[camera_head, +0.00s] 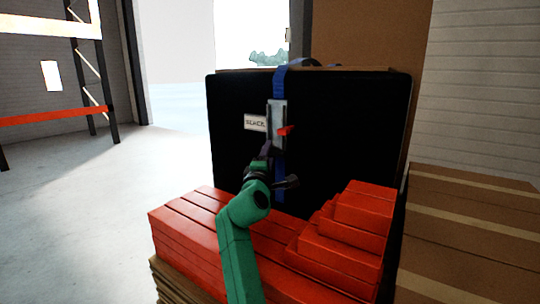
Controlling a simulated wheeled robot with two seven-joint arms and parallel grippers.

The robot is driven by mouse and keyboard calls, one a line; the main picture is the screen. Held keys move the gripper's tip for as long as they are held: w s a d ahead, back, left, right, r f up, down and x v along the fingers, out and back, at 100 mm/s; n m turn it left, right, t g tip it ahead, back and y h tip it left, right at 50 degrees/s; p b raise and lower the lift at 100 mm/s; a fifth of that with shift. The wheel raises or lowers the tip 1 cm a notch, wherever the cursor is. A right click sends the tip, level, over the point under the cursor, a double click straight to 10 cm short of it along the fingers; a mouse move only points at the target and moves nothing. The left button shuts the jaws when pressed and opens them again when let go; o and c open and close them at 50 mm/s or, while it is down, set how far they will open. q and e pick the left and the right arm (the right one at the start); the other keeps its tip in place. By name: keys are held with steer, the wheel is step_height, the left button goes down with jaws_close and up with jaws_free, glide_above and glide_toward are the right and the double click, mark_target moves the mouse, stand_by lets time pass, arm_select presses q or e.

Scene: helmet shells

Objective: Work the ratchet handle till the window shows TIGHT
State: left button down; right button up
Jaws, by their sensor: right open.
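A grey metal ratchet (278,118) is on a blue strap (279,82) that runs over the top and down the front of a large black case. Its small red handle (286,131) sticks out to the right. A white window label (255,123) left of the ratchet appears to read SLACK; the letters are small. My right gripper (278,166), on a green arm, is open just below the ratchet. Its dark fingers are in front of the lower strap. I cannot tell whether they touch anything. My left gripper is not in view.
Red boxes (190,221) are stacked in front of the black case (352,130), rising in steps on the right. Brown cartons (470,235) stand at the right. Pale floor (90,220) is open on the left, before an orange-beamed rack (50,116).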

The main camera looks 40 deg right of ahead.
jaws_close()
stand_by(1.3)
